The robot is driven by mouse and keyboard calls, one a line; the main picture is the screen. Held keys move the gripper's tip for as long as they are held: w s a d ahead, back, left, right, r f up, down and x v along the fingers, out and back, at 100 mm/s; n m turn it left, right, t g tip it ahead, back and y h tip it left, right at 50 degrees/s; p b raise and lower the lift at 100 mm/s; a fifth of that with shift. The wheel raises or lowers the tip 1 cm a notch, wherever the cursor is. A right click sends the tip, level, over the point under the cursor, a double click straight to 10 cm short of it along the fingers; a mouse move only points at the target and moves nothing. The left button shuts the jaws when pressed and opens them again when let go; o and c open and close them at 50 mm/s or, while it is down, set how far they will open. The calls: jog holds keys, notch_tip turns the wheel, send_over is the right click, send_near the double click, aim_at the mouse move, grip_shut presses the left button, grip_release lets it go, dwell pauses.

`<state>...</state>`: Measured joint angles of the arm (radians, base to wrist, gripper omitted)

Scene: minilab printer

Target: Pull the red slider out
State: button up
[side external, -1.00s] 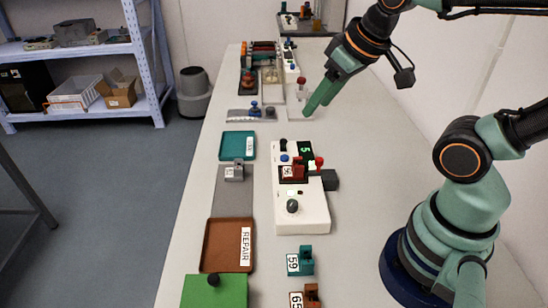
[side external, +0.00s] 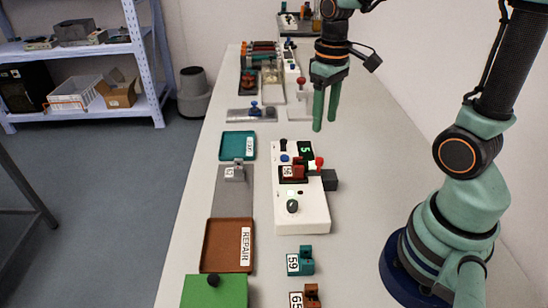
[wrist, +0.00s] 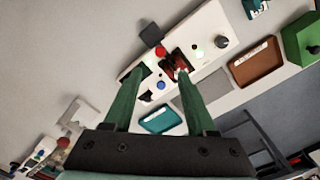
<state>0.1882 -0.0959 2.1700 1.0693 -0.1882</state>
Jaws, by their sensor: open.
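A white device (side external: 312,215) stands on the bench. It carries a red labelled block (side external: 291,173), and a round red knob (side external: 319,161) sits at its right edge beside a dark grey block. I cannot tell for certain which red part is the slider. In the wrist view the red knob (wrist: 161,51) and the red block (wrist: 176,66) show beyond my fingertips. My gripper (side external: 325,123) is open, with green fingers pointing down, empty and above the bench behind the device. It also shows in the wrist view (wrist: 161,74), the right finger partly covering the device.
The dark grey block (side external: 330,180) juts from the device's right side. A teal tray (side external: 224,148), a brown REPAIR tray (side external: 218,260) and a green box (side external: 208,293) lie to the left. Labelled teal (side external: 305,260) and brown (side external: 311,296) pieces stand in front. The bench right of the device is clear.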

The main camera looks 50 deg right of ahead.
aim_at(319, 159)
notch_tip(319, 159, down, 11)
dwell(0.4)
grip_shut()
dwell(1.4)
